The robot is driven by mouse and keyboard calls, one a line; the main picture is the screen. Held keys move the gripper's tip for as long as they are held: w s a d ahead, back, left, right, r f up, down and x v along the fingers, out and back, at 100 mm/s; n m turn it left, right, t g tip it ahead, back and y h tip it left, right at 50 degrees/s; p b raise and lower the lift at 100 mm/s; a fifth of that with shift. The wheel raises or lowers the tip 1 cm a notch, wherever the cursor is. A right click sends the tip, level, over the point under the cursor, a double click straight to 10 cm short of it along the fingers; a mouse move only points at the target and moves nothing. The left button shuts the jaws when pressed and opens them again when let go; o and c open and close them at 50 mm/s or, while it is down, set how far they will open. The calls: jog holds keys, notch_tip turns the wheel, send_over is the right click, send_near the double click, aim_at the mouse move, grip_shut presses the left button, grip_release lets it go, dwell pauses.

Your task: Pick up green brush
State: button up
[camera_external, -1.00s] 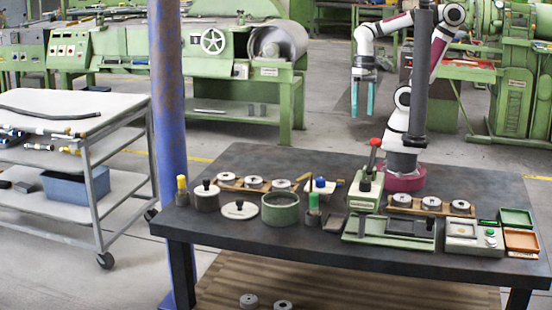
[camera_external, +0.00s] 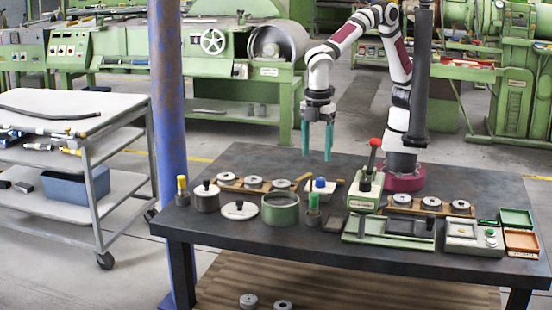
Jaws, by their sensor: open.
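The green brush (camera_external: 313,203) stands upright on the dark table, its bright green top above a darker base. It is right of the round green pot and in front of a small blue-topped item. My gripper (camera_external: 316,156) points down with its two teal fingers apart and nothing between them. It hangs above the far side of the table, higher than the brush and apart from it.
A round green pot (camera_external: 280,209) stands close left of the brush. A blue-topped item (camera_external: 320,186) is just behind it. A green press with a red-knobbed lever (camera_external: 366,190) rises to the right. A yellow-topped brush (camera_external: 182,190) stands at the table's left.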

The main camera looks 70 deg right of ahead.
aim_at(314, 194)
notch_tip(314, 194, down, 15)
jog(key=shift+w+f, duration=0.1)
jog(key=shift+w, duration=0.05)
grip_shut()
